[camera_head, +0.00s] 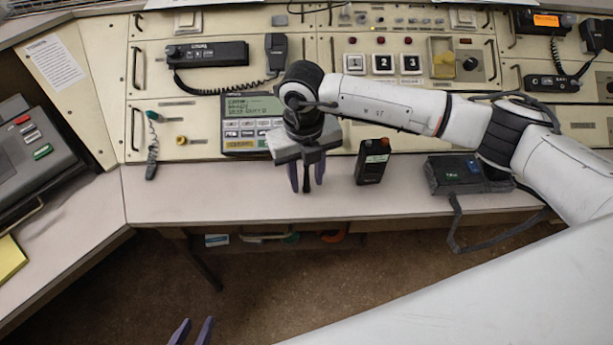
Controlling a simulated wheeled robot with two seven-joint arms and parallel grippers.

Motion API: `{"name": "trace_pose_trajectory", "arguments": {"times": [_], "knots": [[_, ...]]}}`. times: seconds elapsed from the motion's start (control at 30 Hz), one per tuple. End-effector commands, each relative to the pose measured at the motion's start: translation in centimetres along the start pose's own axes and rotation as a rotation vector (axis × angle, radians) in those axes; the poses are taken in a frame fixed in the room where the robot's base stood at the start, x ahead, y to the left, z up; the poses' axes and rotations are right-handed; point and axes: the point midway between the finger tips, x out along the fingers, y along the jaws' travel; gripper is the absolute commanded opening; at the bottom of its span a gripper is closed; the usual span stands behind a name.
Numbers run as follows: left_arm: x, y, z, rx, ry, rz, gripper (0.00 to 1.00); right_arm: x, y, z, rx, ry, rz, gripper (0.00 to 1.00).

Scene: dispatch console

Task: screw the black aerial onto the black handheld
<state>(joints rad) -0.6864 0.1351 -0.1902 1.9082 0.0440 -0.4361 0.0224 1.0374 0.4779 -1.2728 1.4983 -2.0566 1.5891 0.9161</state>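The black handheld (373,162) stands upright on the desk to the right of my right gripper, with a small orange-red patch near its top. My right gripper (306,180) points down over the desk in front of the keypad unit; its two purple fingers are apart. A thin dark upright shape shows between them, and I cannot tell whether it is the black aerial. I cannot make out the aerial clearly anywhere else. My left gripper (192,332) shows only as two purple fingertips at the bottom edge, apart and with nothing between them, well short of the desk.
A dark box with a strap (455,174) sits on the desk right of the handheld, beneath my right arm. A console panel (350,100) with a keypad unit (252,122) and corded handset (276,50) rises behind. The desk's left part (200,190) is clear.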

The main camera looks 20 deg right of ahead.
Motion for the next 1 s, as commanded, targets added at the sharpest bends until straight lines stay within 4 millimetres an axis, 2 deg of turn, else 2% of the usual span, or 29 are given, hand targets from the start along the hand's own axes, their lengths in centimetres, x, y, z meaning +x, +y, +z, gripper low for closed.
{"name": "trace_pose_trajectory", "arguments": {"times": [0.03, 0.2, 0.57, 0.67, 1.0], "knots": [[0.0, 0.0, 0.0, 0.000, 0.000, 0.000, 0.31, 0.0, 0.0, 0.0, 0.000, 0.000, 0.000, 0.25], [0.0, 0.0, 0.0, 0.000, 0.000, 0.000, 0.31, 0.0, 0.0, 0.0, 0.000, 0.000, 0.000, 0.00], [0.0, 0.0, 0.0, 0.000, 0.001, 0.001, 0.31, -0.3, 0.0, 0.1, 0.000, -0.002, 0.001, 0.00], [0.1, 0.0, 0.1, 0.000, 0.001, 0.001, 0.31, -1.4, 0.0, 0.1, 0.000, -0.004, 0.001, 0.00], [0.5, 0.0, 0.4, 0.000, 0.001, 0.001, 0.31, -8.0, -0.2, 0.1, -0.001, -0.005, 0.000, 0.00]]}}
